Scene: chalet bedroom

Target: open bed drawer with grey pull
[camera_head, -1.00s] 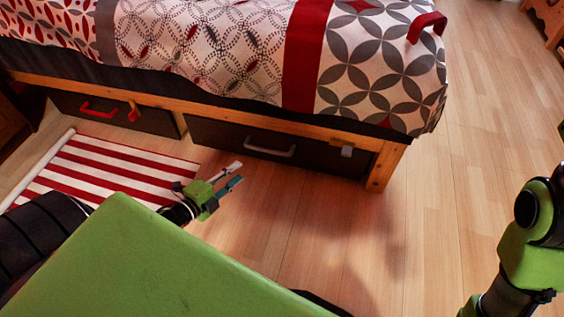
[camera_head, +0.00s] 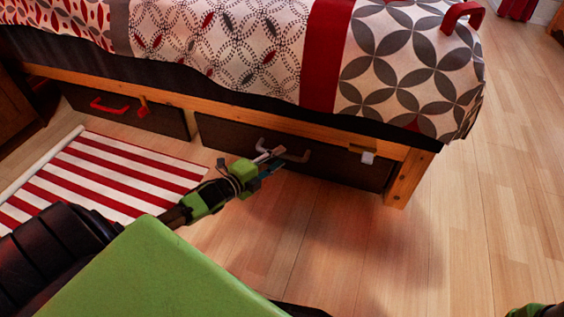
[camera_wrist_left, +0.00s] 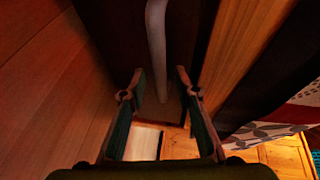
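The bed drawer with the grey pull is the dark panel (camera_head: 345,172) under the bed's right part; it looks shut. Its grey pull (camera_head: 299,157) is a bar handle, partly hidden by my left gripper. My left gripper (camera_head: 275,157) is at the pull's left part in the head view. In the left wrist view, its two fingers (camera_wrist_left: 160,76) are spread apart and the grey pull (camera_wrist_left: 156,35) runs between them as seen from the wrist; I cannot tell whether they touch it.
A second drawer with a red pull (camera_head: 109,106) is to the left. A red-and-white striped rug (camera_head: 110,175) lies left of my arm. The floor (camera_head: 340,250) before the drawer is clear.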

